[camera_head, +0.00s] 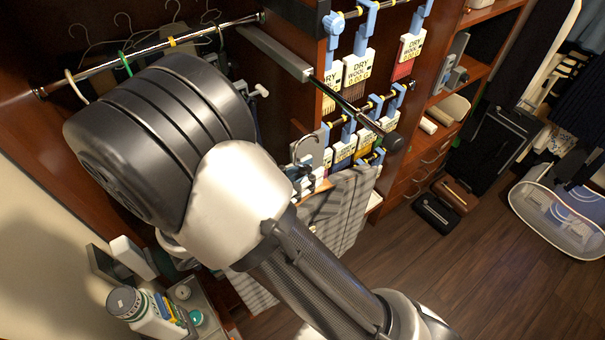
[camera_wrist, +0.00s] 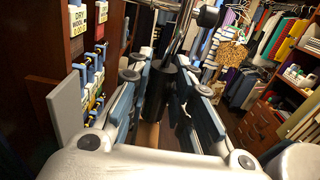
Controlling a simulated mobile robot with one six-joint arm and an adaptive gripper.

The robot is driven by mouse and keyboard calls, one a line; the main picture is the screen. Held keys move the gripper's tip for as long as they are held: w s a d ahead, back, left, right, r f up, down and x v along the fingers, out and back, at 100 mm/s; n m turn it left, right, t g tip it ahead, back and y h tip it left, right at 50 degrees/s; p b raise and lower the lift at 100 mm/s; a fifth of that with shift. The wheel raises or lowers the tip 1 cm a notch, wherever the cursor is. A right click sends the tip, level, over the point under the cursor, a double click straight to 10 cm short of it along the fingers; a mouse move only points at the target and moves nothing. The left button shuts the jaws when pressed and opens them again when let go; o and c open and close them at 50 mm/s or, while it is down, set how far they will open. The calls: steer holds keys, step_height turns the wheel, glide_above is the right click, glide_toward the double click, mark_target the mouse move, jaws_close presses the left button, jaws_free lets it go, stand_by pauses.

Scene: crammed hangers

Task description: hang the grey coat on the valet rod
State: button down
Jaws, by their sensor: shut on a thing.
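The valet rod (camera_head: 350,110) is a thin chrome rod with a black end knob (camera_head: 393,142), reaching out from a grey housing; a black knob (camera_wrist: 208,17) also shows at the top of the wrist view. The grey coat (camera_head: 340,212), patterned in grey, hangs below and beside my arm, partly hidden by it. Its hanger hook (camera_head: 306,143) stands below and left of the rod, seemingly apart from it. My gripper (camera_wrist: 163,95) is mostly hidden by my arm in the head view. Its fingers are closed around the hanger, with a dark part between them.
A closet rail (camera_head: 155,48) with empty hangers runs at the upper left. Blue-clipped cards (camera_head: 358,68) hang just behind the valet rod. A shelf with bottles (camera_head: 150,308) stands at lower left. A clear bin (camera_head: 560,215) sits on the open wood floor (camera_head: 450,285) at right.

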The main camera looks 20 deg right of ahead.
steer(key=shift+x, duration=7.8)
steer(key=shift+a+f+b, duration=0.1)
steer(key=shift+f+b, duration=0.85)
steer(key=shift+f, duration=0.45)
steer(key=c, duration=1.3)
jaws_free()
steer(key=shift+f, duration=0.1)
steer(key=shift+c, duration=0.2)
